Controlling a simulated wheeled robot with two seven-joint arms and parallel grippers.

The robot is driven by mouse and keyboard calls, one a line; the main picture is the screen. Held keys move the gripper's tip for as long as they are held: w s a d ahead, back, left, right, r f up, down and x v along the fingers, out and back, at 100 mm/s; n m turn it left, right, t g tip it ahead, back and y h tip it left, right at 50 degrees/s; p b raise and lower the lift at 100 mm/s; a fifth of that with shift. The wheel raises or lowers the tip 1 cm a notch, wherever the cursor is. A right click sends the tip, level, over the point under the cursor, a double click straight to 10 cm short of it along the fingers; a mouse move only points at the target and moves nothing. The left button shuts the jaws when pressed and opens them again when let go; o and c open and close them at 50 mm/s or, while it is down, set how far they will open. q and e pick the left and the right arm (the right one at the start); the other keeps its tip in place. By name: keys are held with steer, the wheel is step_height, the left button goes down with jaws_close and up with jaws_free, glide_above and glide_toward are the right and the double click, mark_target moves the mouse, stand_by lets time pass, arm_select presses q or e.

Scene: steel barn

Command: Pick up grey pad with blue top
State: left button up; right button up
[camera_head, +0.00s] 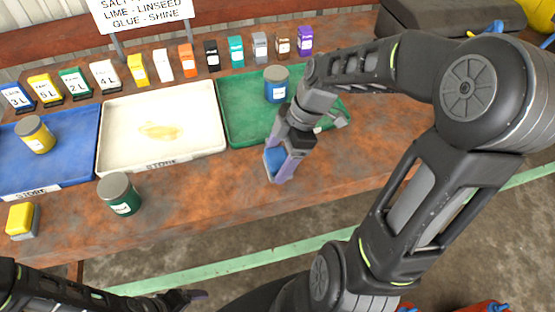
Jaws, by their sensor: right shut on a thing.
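A grey pad with a blue top (271,162) is between the fingers of my right gripper (279,166), near the front edge of the rusty bench. My right gripper is shut on it, and the fingers and wrist hide much of the pad. I cannot tell whether the pad touches the bench. My left arm shows at the bottom left, with its gripper (188,296) low and in front of the bench; whether it is open or shut is unclear.
Blue (60,180), cream (195,150) and green (237,128) trays lie on the bench (200,205). A yellow-topped pad (21,218) and a green tin (119,195) stand in front. A yellow tin (36,135) and blue tin (276,85) stand on trays. Several small boxes line the back.

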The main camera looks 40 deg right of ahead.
mark_target(277, 158)
step_height(277, 158, up, 10)
steer(key=shift+b, duration=0.3)
stand_by(0.5)
